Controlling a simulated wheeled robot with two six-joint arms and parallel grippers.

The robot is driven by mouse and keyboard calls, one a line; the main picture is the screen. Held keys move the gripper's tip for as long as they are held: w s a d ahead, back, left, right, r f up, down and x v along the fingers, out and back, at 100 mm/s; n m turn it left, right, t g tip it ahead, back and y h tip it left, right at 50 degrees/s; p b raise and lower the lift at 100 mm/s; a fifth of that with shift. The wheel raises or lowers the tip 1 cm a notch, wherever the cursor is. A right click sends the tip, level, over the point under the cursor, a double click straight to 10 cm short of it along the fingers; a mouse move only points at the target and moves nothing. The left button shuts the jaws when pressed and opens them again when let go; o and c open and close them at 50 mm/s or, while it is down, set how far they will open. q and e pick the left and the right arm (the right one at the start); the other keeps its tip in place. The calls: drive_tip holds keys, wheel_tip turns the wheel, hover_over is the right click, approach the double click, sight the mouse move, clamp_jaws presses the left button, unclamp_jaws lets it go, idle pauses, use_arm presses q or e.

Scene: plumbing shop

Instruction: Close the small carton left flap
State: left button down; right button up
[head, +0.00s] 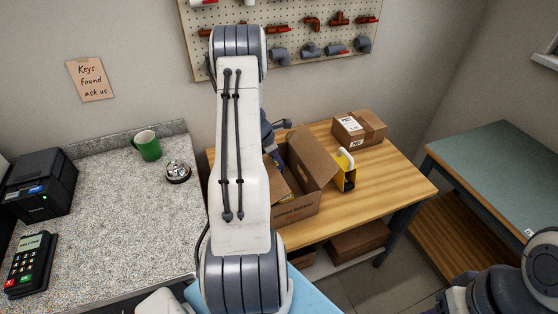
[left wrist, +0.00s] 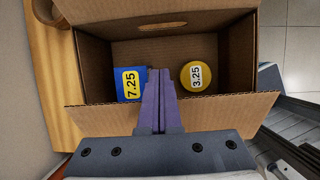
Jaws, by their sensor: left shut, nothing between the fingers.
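The small carton (head: 297,207) stands open on the wooden table, partly hidden behind my left arm. One broad flap (head: 311,158) stands up on its right side in the head view. In the left wrist view a flap (left wrist: 225,113) sticks out along the near edge of the carton. Inside lie a blue item (left wrist: 131,84) labelled 7.25 and a round yellow item (left wrist: 195,76) labelled 3.25. My left gripper (left wrist: 160,74) is shut and empty, its fingers reaching across the near flap over the carton opening. Contact with the flap cannot be told. My right gripper is out of view.
A taped parcel (head: 360,129) and a yellow-black item (head: 345,173) stand on the wooden table (head: 400,184) right of the carton. The counter (head: 110,215) at left holds a green mug (head: 147,146), bell (head: 177,171), printer (head: 40,185) and card terminal (head: 32,264).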

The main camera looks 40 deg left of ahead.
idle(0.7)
use_arm(q)
wheel_tip(320, 180, up, 14)
drive_tip(key=w+p, duration=0.1)
drive_tip(key=p, duration=0.1)
drive_tip(key=s+a+b, duration=0.3)
drive_tip(key=s+b, duration=0.2)
drive_tip(key=s, duration=0.5)
drive_tip(key=shift+t, duration=0.3)
drive_tip(key=p+x, duration=0.1)
drive_tip(key=x, duration=0.5)
drive_tip(key=p+x, duration=0.1)
drive_tip(key=x, duration=0.5)
drive_tip(key=shift+w+d+f, duration=0.1)
drive_tip(key=shift+w+f, duration=0.15)
drive_tip(key=shift+w, duration=0.1)
